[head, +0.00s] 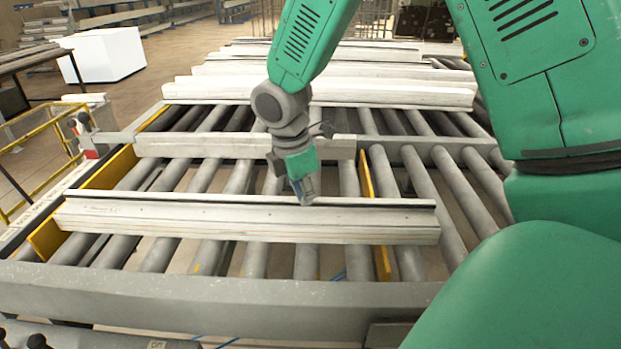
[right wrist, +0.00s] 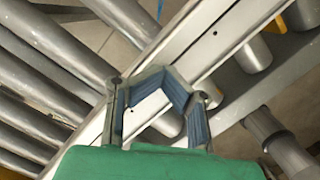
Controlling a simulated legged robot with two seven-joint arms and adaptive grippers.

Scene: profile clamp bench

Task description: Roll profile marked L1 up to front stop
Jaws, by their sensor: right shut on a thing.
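A long pale profile (head: 240,222) lies across the rollers, nearest me, with a dark groove along its top. No L1 mark is legible on it. My right gripper (head: 305,192) reaches down to its back edge, right of its middle, and is shut on it. In the right wrist view, the blue-padded fingers (right wrist: 160,105) straddle the profile (right wrist: 190,45), which runs diagonally. A grey front beam (head: 200,298) crosses the near end of the rollers, with a gap between it and the profile. I cannot tell which part is the front stop. My left gripper is not in view.
Yellow plates stand at the left side (head: 110,170) and between rollers at the right (head: 375,210). A shorter pale profile (head: 220,147) lies behind, by a grey crossbeam (head: 430,152). Several more profiles (head: 330,94) lie further back. Bare rollers (head: 155,255) show before the near profile.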

